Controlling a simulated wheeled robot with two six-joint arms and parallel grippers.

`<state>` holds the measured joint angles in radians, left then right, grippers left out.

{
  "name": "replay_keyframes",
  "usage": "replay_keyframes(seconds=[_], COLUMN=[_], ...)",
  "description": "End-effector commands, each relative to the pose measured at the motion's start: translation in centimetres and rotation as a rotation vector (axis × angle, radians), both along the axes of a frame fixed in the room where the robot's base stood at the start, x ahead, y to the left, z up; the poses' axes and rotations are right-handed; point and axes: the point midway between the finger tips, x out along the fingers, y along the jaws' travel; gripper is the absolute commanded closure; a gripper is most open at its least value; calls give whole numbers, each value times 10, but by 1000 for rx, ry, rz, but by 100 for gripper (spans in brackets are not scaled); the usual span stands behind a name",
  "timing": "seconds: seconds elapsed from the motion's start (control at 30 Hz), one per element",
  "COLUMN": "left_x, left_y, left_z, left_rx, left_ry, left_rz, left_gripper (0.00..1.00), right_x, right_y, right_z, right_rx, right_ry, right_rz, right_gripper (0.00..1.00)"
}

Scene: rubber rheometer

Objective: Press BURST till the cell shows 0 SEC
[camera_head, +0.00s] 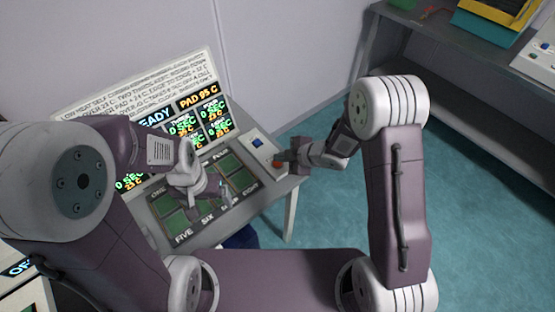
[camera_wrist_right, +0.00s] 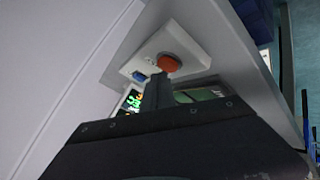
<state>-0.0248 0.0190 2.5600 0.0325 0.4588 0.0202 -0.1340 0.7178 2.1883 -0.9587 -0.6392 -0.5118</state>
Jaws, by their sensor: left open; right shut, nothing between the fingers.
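A white button box (camera_head: 249,150) sits at the right end of the table, with a blue button (camera_head: 257,142) and an orange-red button (camera_head: 277,164). No BURST label is legible. My right gripper (camera_head: 283,160) is shut and empty at the orange-red button. In the right wrist view its fingertips (camera_wrist_right: 161,80) point at the orange-red button (camera_wrist_right: 168,62), beside the blue button (camera_wrist_right: 139,77); contact cannot be told. The cell display (camera_head: 215,122) shows several readings, the legible ones 0 SEC. My left gripper (camera_head: 222,192) is open above the green pads.
The plate of green cell pads (camera_head: 157,206) lies on the table, labelled ONE, FIVE, SIX and EIGHT among others. A header panel (camera_head: 198,98) reads READY and PAD 95 C. A grey bench (camera_head: 445,32) with a yellow tray stands at the upper right. Teal floor is clear right of the table.

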Motion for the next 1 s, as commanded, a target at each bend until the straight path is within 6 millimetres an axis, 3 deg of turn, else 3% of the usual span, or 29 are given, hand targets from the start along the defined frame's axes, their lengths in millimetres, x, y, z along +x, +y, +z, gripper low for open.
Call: replay_keyframes(seconds=[0.37, 0.87, 1.0], left_x=[0, 0, 0], left_y=[0, 0, 0], left_z=[5, 50, 52], left_rx=[0, 0, 0], left_ry=[0, 0, 0], left_rz=[0, 0, 0], left_gripper=[17, 17, 17], right_x=[1, 1, 1], right_y=[0, 0, 1], right_z=[6, 55, 57], right_rx=[2, 3, 3], right_ry=[-4, -5, -4], right_rz=[0, 0, 0], right_gripper=[100, 100, 100])
